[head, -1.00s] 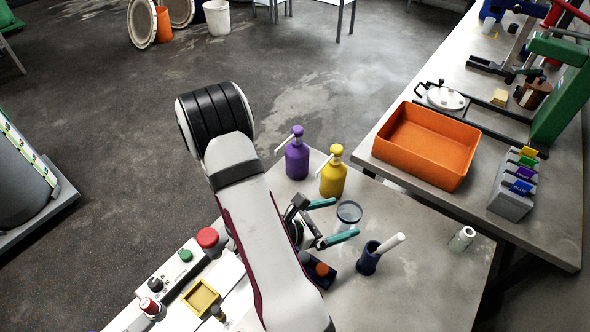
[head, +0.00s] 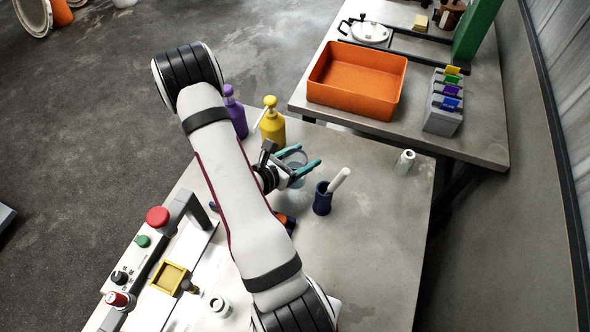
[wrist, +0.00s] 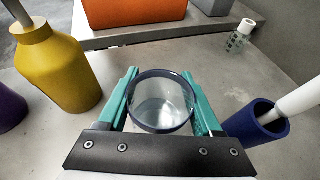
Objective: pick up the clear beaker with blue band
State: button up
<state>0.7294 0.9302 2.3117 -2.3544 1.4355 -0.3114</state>
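The clear beaker with a dark blue band at its rim (wrist: 160,103) stands upright between the two teal fingers of my gripper (wrist: 160,90) in the wrist view. The rim overlaps the inner edges of both fingers, and the fingers sit close against its sides. In the head view the beaker (head: 298,164) is partly covered by my gripper (head: 306,157), which is shut on it at table height. I see no clear gap under the beaker; its base is partly hidden.
A yellow bottle (head: 272,127) and a purple bottle (head: 236,115) stand behind the beaker. A blue holder (head: 321,201) with a white rod stands close on its right. A small clear vial (head: 404,162) stands farther right. An orange tray (head: 352,87) is on the back table.

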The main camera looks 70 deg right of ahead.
jog(key=c, duration=0.7)
jog(key=shift+c, duration=0.3)
jog(key=shift+r, duration=0.15)
